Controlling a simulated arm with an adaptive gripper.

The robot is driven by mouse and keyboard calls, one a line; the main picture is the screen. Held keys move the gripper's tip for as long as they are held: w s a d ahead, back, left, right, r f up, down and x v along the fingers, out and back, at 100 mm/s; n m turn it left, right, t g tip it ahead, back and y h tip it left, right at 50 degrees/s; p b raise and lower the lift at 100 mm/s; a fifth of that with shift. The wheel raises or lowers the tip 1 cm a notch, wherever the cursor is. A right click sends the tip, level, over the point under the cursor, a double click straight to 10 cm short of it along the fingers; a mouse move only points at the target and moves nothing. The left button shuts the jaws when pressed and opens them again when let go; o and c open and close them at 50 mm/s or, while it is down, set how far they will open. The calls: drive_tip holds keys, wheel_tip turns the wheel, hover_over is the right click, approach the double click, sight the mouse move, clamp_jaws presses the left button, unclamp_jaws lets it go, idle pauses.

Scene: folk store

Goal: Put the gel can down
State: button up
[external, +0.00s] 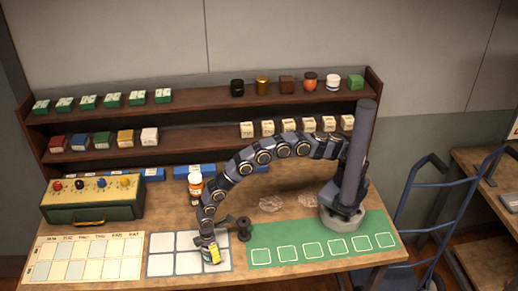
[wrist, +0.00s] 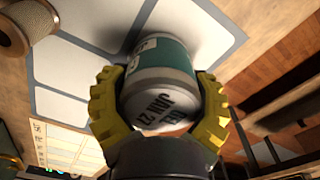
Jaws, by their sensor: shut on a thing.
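The gel can (wrist: 165,80) is a small white cylinder with a green band; its end facing the wrist camera reads "GEL JAN 27". My gripper (wrist: 160,105) has its two yellow fingers shut on opposite sides of the can. In the external view my gripper (external: 211,256) is low over the front of the grey mat with white squares (external: 160,243), and mostly hides the can. In the wrist view white squares of the mat (wrist: 75,68) lie behind the can. Whether the can touches the mat cannot be told.
A dark spool-like object (external: 243,229) stands close right of my gripper. An orange bottle with a white cap (external: 195,187) stands behind it. A weekday chart (external: 85,257) lies left, a green mat with outlined squares (external: 320,242) right. A green box with knobs (external: 92,199) stands back left.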

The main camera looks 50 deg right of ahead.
drive_tip(key=shift+f, duration=0.25)
drive_tip(key=o, duration=1.2)
drive_tip(key=shift+c, duration=0.2)
drive_tip(key=shift+r, duration=0.1)
wheel_tip(320, 180, up, 12)
drive_tip(key=shift+r, duration=0.1)
